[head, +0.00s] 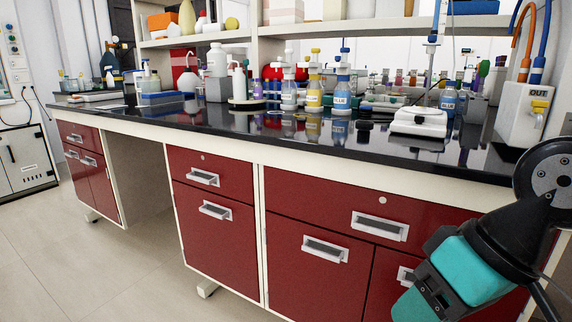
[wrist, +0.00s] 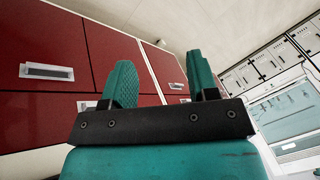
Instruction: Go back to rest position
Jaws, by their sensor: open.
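My gripper (wrist: 163,78) shows in the wrist view with its two teal fingers spread apart and nothing between them. Red cabinet fronts stand behind the fingers. In the head view my gripper (head: 445,280) hangs at the lower right, below the bench top and in front of the red drawers. Its fingertips cannot be made out clearly there. The picture shows no object held.
A black bench top (head: 330,140) carries several bottles, a white balance-like device (head: 418,122) and a white box (head: 524,115) at right. Red drawers (head: 210,179) line its front. Pale floor (head: 110,265) is free at left. A grey cabinet (head: 25,160) stands far left.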

